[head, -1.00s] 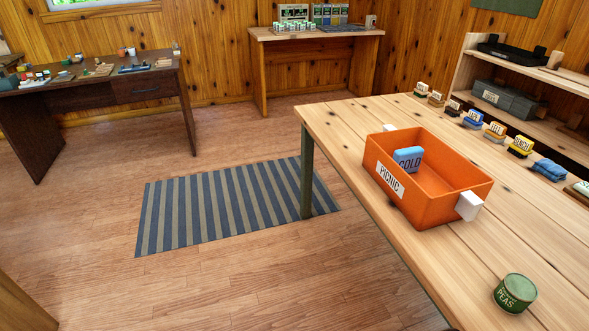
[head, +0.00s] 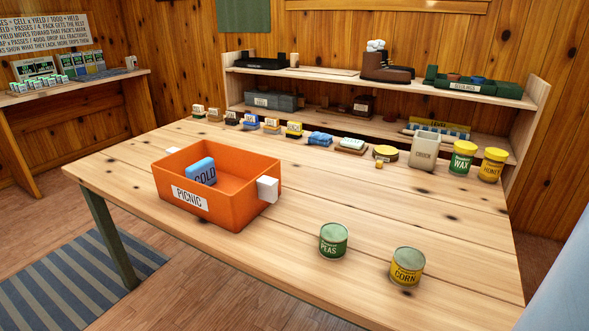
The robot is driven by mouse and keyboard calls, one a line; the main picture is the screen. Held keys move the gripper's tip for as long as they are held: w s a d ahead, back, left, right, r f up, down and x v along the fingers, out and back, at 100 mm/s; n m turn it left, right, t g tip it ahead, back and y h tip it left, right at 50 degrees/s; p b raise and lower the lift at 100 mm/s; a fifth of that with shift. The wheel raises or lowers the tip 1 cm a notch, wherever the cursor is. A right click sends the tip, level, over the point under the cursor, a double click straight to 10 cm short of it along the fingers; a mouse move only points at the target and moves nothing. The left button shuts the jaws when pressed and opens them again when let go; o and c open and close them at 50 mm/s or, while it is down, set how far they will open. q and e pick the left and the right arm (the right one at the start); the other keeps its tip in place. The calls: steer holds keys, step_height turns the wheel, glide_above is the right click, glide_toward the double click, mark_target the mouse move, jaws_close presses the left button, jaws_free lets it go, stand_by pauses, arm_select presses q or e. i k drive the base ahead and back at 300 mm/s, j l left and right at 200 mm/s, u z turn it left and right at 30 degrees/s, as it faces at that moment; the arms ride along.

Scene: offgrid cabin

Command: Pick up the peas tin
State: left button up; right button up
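The peas tin (head: 333,241) is a green can labelled PEAS. It stands upright on the wooden table (head: 130,172) near the front edge, right of the orange picnic box. A yellow-labelled corn tin (head: 406,267) stands upright to its right and slightly nearer, with a gap between them. Neither of my grippers shows in the head view.
The orange PICNIC box (head: 228,210), with white end handles, holds a blue COLD pack (head: 201,171). Small labelled items, a grey canister (head: 425,151), a wax tin (head: 462,160) and another yellow-lidded tin (head: 491,164) line the back edge. A shelf (head: 520,102) stands behind. The table around the peas tin is clear.

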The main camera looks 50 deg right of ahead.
mark_target(333, 239)
steer(key=k+l+z, duration=0.1)
steer(key=z, duration=1.6)
